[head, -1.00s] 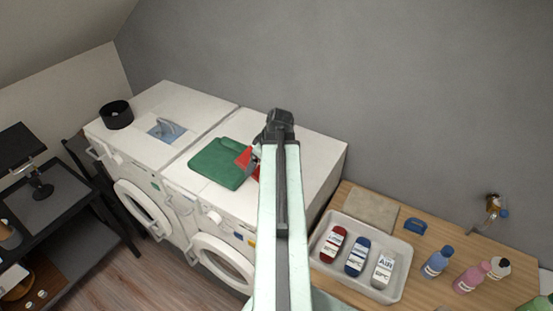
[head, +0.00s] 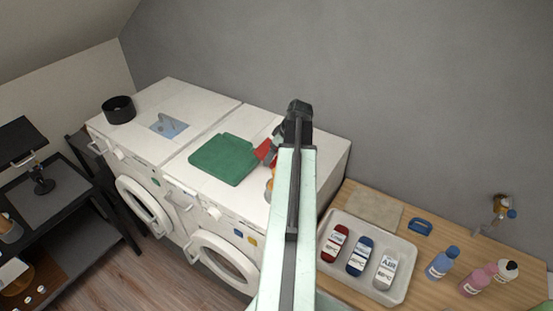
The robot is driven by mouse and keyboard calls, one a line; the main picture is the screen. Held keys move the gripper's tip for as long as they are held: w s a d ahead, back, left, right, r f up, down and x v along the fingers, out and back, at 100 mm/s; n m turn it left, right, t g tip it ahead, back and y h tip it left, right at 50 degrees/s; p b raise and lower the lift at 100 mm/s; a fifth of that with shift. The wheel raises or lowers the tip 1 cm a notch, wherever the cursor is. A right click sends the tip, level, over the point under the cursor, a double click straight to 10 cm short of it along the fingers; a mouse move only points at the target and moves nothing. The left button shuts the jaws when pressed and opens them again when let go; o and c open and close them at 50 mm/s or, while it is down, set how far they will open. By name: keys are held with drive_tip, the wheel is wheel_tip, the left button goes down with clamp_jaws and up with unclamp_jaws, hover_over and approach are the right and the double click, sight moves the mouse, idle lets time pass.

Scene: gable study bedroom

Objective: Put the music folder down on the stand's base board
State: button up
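A flat green folder (head: 223,158), which I take to be the music folder, lies on the white top of the right-hand washing machine. My arm reaches up the middle of the picture, and my gripper (head: 265,152) is low over the machine top at the folder's right edge. Its red part shows beside the folder; the rest is largely hidden by my arm, so its opening is unclear. At the left is a black stand with a dark grey lower board (head: 72,262), possibly the base board; it is empty in its visible middle.
A black bowl (head: 118,109) stands on the left machine (head: 190,97). At the right, a wooden counter (head: 420,262) holds a white tray (head: 404,292) with bottles, a folded cloth (head: 374,209), a blue item (head: 420,227) and more bottles. Wooden floor lies between the machines and the stand.

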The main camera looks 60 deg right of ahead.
drive_tip(key=shift+w+f, duration=0.1)
drive_tip(key=shift+f, duration=0.7)
drive_tip(key=shift+r, duration=0.2)
drive_tip(key=shift+f, duration=0.2)
drive_tip(key=o, duration=1.4)
drive_tip(key=shift+r, duration=0.2)
